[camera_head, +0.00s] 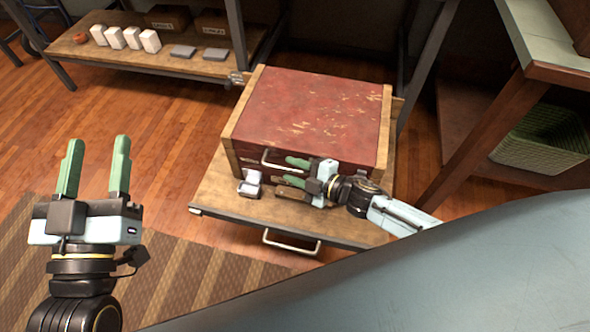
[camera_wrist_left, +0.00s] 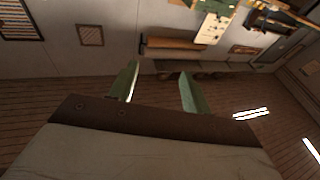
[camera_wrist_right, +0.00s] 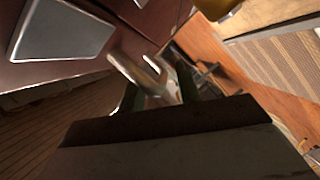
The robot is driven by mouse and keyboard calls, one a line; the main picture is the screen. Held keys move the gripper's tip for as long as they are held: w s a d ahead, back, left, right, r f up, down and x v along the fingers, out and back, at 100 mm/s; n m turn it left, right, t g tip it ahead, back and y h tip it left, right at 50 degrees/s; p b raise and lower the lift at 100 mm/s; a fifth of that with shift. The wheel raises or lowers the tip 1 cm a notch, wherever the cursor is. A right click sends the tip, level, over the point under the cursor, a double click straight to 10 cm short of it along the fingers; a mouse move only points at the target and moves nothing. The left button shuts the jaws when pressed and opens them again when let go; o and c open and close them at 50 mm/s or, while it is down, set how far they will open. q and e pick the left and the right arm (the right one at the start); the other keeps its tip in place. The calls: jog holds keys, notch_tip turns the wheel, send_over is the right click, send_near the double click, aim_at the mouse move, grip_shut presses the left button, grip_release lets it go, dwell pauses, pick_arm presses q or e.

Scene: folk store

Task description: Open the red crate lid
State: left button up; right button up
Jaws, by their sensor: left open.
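The red crate (camera_head: 315,115) has a worn red lid with wooden side edges and lies flat and closed on a low wooden table. A metal handle (camera_head: 272,164) is on its front face, and a blurred metal handle also shows in the right wrist view (camera_wrist_right: 130,75). My right gripper (camera_head: 289,171) is in front of the crate, beside that handle, with its green fingers apart. I cannot tell whether it touches the handle. My left gripper (camera_head: 98,148) is open and empty, raised over the floor left of the table.
The low table (camera_head: 225,195) has a drawer handle (camera_head: 290,242) on its front. A small metal piece (camera_head: 250,184) sits near the crate's front left. A shelf with white boxes (camera_head: 125,39) stands behind left. A green basket (camera_head: 545,140) is at right.

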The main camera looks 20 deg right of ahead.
grip_shut()
dwell(0.3)
